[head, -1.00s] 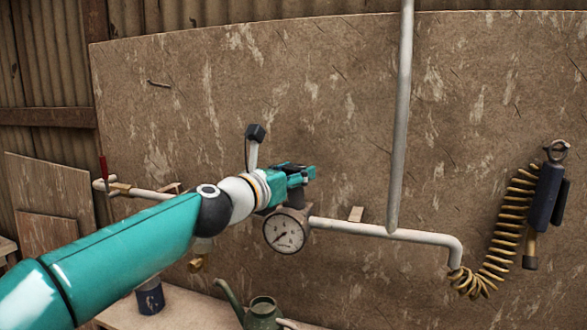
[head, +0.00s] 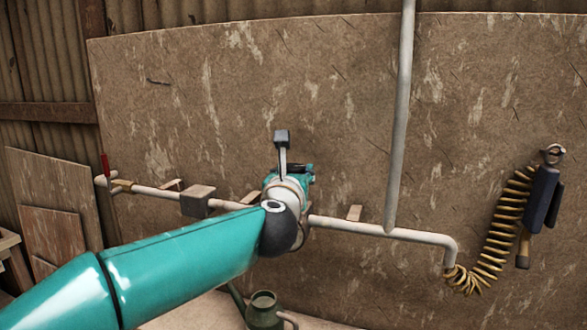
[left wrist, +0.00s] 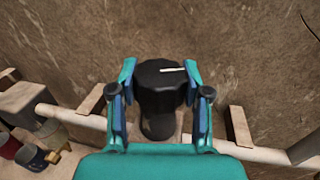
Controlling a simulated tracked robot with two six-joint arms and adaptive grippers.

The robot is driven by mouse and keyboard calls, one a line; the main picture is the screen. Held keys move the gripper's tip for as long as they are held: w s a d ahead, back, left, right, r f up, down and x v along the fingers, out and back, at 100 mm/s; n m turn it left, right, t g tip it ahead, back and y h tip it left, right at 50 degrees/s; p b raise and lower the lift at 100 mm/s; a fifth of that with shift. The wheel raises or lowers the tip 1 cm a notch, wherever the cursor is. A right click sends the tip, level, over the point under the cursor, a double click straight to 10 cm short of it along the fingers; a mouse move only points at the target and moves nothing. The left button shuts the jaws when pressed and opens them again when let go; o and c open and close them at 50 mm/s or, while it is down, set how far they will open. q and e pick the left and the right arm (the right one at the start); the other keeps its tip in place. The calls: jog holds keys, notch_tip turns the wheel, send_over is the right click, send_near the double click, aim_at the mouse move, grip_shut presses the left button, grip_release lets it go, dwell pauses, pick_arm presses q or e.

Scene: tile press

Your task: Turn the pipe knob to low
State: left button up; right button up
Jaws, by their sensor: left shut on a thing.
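The pipe knob (left wrist: 157,88) is a black, ridged knob on a short stem at the pipe, centred in the left wrist view. A white mark on its face points to the right in that view. My left gripper (left wrist: 160,76) is shut on the knob, with one teal finger on each side of it. In the head view my left gripper (head: 297,175) faces the board, mostly behind my own wrist. The knob is hidden there. My right gripper is in neither view.
A pale pipe (head: 370,228) runs across the board (head: 330,90), with a grey box (head: 197,201) on it at left. A vertical pipe (head: 399,120) rises on the right. A coiled hose (head: 497,230) hangs further right. A green watering can (head: 264,309) stands below.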

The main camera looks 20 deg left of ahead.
pick_arm(q)
jog(key=n+g+y, duration=0.1)
jog(key=y, duration=0.1)
jog(key=n+g+y, duration=0.1)
jog(key=n+y, duration=0.1)
jog(key=y, duration=0.1)
jog(key=shift+w+d+n, duration=0.1)
jog(key=shift+d+n, duration=0.1)
jog(key=shift+n, duration=0.1)
jog(key=n+g+y+p, duration=0.1)
jog(key=n+g+y, duration=0.1)
jog(key=y, duration=0.1)
jog(key=shift+n+y, duration=0.4)
jog(key=n+g+y+p, duration=0.1)
jog(key=g+p, duration=0.1)
jog(key=n+g+y+p, duration=0.1)
jog(key=n+g+p, duration=0.1)
jog(key=n+g+y+p, duration=0.1)
jog(key=g+y+p, duration=0.1)
jog(key=p, duration=0.1)
jog(key=shift+a+r, duration=0.1)
jog(key=shift+r, duration=0.2)
jog(key=shift+f+n+g+y+p, duration=0.2)
jog(key=shift+n+g+y+p, duration=0.3)
jog(key=shift+n+g+p, duration=0.45)
jog(key=o, duration=1.2)
jog(key=shift+f, duration=0.1)
jog(key=shift+v, duration=3.75)
